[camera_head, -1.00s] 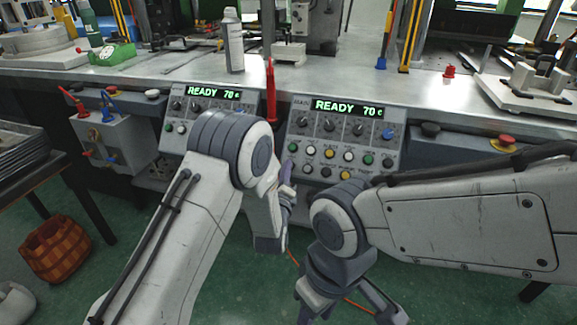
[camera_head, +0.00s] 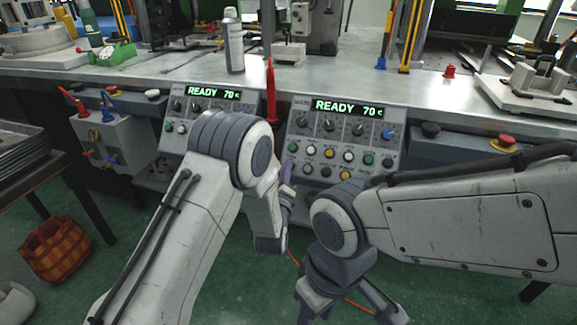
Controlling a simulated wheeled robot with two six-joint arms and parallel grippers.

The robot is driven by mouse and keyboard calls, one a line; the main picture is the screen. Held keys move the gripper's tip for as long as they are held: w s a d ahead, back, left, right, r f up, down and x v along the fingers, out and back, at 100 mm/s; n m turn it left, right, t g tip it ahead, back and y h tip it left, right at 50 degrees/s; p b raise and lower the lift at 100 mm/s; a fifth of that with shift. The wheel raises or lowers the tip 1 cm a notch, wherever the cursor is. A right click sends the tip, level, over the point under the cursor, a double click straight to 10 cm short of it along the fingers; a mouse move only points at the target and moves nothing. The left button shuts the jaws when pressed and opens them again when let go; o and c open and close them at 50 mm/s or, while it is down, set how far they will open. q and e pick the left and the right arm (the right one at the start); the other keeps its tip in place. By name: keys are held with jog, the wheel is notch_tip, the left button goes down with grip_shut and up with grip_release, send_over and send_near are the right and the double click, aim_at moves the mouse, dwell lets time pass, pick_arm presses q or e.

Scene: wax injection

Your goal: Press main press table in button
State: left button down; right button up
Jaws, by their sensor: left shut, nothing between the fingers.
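The main control panel (camera_head: 398,122) stands at the table front, with a lit green READY 70 display (camera_head: 347,107), a row of knobs and two rows of buttons. The upper row has green, white and yellow buttons, with a green button (camera_head: 293,146) at its left end. The lower row includes a dark button (camera_head: 308,168) and a yellow button (camera_head: 345,174). My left gripper (camera_head: 287,172) is shut and empty, pointing up at the panel's lower left edge; contact cannot be told. My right gripper (camera_head: 347,312) hangs low at the bottom, its fingers spread open.
A second panel (camera_head: 210,105) with its own READY display is at the left. A red pointed tool (camera_head: 270,95) stands between the panels. A red knob on a yellow base (camera_head: 503,142) is at the right. A spray can (camera_head: 234,42) stands on the metal table (camera_head: 170,72).

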pick_arm(q)
jog(key=shift+w+f, duration=0.1)
jog(key=shift+f, duration=0.05)
jog(key=shift+w+d+f, duration=0.1)
jog(key=shift+w+f, duration=0.05)
jog(key=shift+w, duration=0.05)
